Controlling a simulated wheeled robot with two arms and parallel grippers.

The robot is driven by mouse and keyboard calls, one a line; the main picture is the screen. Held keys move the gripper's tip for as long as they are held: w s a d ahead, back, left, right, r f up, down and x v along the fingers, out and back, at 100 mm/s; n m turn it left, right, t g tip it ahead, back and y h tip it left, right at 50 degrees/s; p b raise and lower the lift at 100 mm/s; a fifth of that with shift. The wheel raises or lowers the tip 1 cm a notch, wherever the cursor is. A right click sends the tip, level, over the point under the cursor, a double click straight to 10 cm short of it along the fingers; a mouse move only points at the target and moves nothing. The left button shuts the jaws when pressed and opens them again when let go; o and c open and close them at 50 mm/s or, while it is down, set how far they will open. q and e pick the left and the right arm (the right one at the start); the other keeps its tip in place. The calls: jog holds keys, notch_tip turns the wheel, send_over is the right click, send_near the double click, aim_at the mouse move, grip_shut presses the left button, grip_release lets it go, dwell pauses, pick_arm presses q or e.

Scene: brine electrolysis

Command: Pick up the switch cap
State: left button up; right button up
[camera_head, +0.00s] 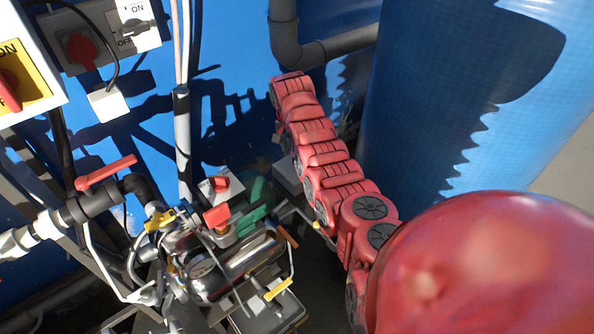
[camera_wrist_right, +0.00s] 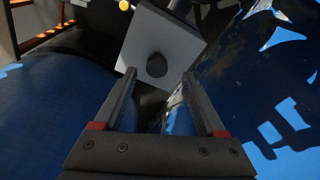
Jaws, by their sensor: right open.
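In the right wrist view a pale grey square plate (camera_wrist_right: 178,42) carries a dark round knob (camera_wrist_right: 157,65). My right gripper (camera_wrist_right: 159,75) is open, its two fingers pointing at the plate with the knob between their tips in the picture. I cannot tell whether they touch it or whether this knob is the switch cap. In the head view a small pale box with a red cap (camera_head: 221,183) stands behind the metal pump. My right gripper cannot be made out there. My left gripper is in neither view.
A metal pump (camera_head: 240,262) with yellow and red handles stands at lower middle. A pipe with a red lever (camera_head: 105,172) is at left. Switch boxes (camera_head: 82,47) hang on the blue wall above. A large blue cylinder (camera_head: 465,95) fills the right.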

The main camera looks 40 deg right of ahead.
aim_at(284, 170)
jog(key=shift+d+f, duration=0.15)
jog(key=shift+f, duration=0.4)
jog(key=f, duration=0.2)
jog(key=d+f+b, duration=0.1)
jog(key=f, duration=0.1)
jog(key=shift+b, duration=0.3)
jog(key=shift+w+d+f, duration=0.1)
jog(key=shift+w+f, duration=0.05)
jog(key=shift+f, duration=0.1)
grip_shut()
